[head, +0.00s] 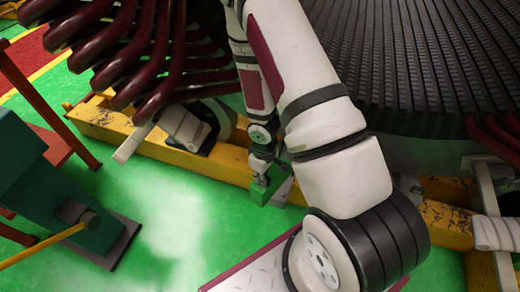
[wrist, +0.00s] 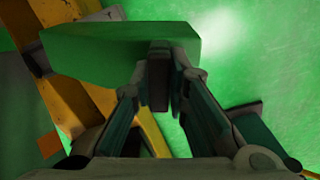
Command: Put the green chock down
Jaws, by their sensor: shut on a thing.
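The green chock (wrist: 95,48) is a solid green block that fills the upper left of the wrist view. My gripper (wrist: 168,72) is shut on it, with its fingers at the block's right part. In the head view my gripper (head: 263,168) points down beside the yellow beam, with the green chock (head: 261,191) at its tips. The chock is small there, and its colour is close to the floor's. I cannot tell whether its underside touches the floor.
A scratched yellow beam (head: 222,166) runs behind the gripper under the large ribbed stator (head: 425,60). Dark red coils (head: 140,50) hang at the upper left. A dark green stand (head: 75,215) is at the left. Open green floor (head: 190,220) lies between them.

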